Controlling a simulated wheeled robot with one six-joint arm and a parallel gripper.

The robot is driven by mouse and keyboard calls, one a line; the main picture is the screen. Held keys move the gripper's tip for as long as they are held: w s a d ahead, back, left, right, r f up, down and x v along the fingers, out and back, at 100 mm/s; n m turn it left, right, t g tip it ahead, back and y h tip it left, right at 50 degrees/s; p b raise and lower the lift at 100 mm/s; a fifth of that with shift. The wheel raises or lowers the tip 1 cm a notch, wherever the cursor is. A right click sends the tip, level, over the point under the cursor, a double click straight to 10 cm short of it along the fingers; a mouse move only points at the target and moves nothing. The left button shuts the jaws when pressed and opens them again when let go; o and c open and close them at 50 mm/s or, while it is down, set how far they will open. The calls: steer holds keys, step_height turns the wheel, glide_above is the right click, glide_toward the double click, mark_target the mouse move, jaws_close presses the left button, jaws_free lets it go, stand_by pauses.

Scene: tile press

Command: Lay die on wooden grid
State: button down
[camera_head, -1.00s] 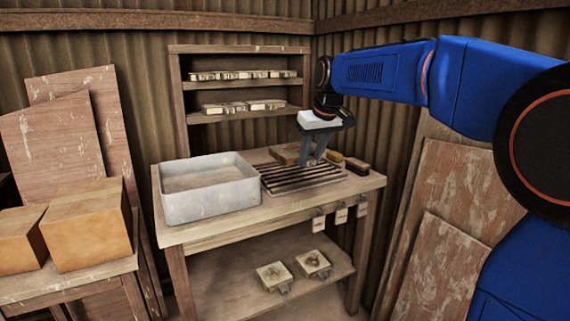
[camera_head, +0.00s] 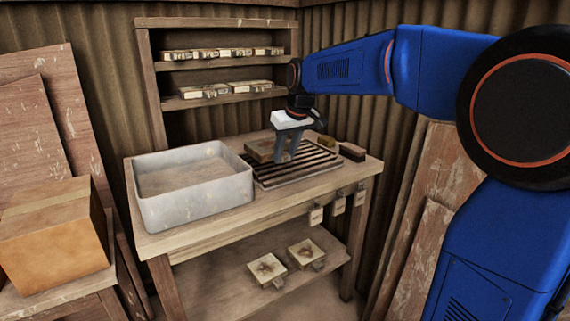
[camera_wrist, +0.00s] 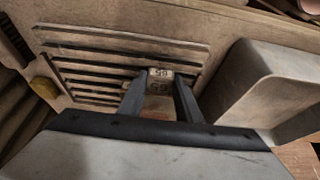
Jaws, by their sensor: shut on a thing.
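My gripper (camera_head: 285,157) points down over the slatted wooden grid (camera_head: 318,160) on the bench top. In the wrist view its fingers (camera_wrist: 158,84) are shut on the die (camera_wrist: 158,74), a small pale block with dark characters on its face. The grid's slats (camera_wrist: 85,48) show behind and left of the die. In the head view the fingers mostly hide the die. I cannot tell whether it touches the slats or hangs just above them.
A grey tub (camera_head: 205,205) stands left of the grid. A brown block (camera_head: 262,148), a yellow piece (camera_head: 326,141) and a dark brush-like block (camera_head: 352,151) lie around the grid's back and right. Several dies fill the wall shelves; two lie on the lower shelf (camera_head: 230,288).

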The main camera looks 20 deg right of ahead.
mark_target(286, 160)
steer(key=shift+f, duration=1.85)
steer(key=shift+f, duration=0.1)
steer(key=c, duration=1.3)
jaws_free()
steer(key=v, duration=1.1)
steer(key=s+d+f+m, duration=0.1)
steer(key=s+d+f, duration=0.1)
steer(key=s+f, duration=0.4)
steer(key=s+d+f+m+h, duration=0.1)
steer(key=s+f, duration=0.6)
steer(key=s, duration=1)
steer(key=s+d+f+m, duration=0.1)
steer(key=s+d+f, duration=0.2)
steer(key=s+f, duration=0.4)
steer(key=shift+s+d+f+m, duration=0.1)
steer(key=shift+s+d+m, duration=0.1)
steer(key=shift+s, duration=0.95)
steer(key=shift+s+d+f+m, duration=0.1)
steer(key=shift+s+d, duration=0.1)
steer(key=shift+s, duration=0.95)
steer(key=shift+r, duration=0.1)
